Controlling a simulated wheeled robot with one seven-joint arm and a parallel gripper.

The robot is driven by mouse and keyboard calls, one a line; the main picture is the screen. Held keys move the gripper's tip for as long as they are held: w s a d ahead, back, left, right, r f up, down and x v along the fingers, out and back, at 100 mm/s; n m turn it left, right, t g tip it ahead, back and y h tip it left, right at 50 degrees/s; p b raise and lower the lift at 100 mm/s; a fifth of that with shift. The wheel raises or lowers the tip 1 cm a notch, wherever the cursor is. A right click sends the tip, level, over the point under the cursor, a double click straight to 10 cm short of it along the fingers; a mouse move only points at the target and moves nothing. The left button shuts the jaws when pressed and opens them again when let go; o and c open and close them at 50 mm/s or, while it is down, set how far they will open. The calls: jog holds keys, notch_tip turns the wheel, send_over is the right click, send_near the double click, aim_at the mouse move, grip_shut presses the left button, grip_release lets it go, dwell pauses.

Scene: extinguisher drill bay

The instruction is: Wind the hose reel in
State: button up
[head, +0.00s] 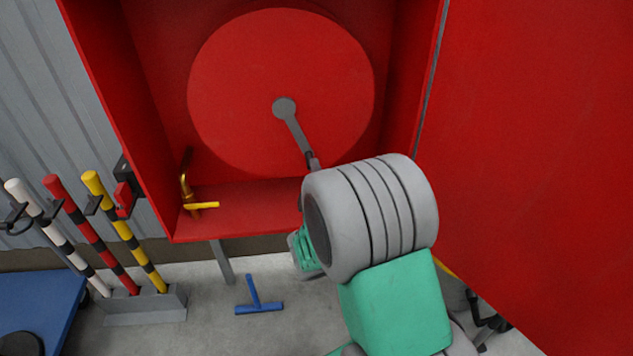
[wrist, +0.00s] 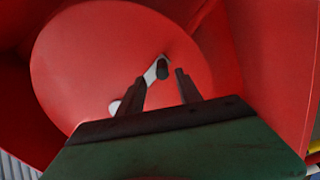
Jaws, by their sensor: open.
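The hose reel (head: 245,70) is a large red disc inside an open red cabinet; it also fills much of the wrist view (wrist: 80,60). A grey crank arm (head: 298,134) runs from the round grey hub (head: 284,107) down and to the right. In the wrist view the crank's dark handle (wrist: 162,69) points toward me. My gripper (wrist: 161,80) is open, one finger on each side of the handle in the picture. I cannot tell whether the handle lies between the fingertips or just beyond them.
The open red door (head: 530,150) stands close on the right. A brass valve with a yellow lever (head: 202,206) sits at the cabinet's lower left. Striped poles (head: 122,230) stand in a rack at left. A blue T-shaped tool (head: 258,307) lies on the floor.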

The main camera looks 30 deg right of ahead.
jog(key=v, duration=0.2)
jog(key=shift+s+a+r, duration=0.15)
jog(key=shift+s, duration=0.2)
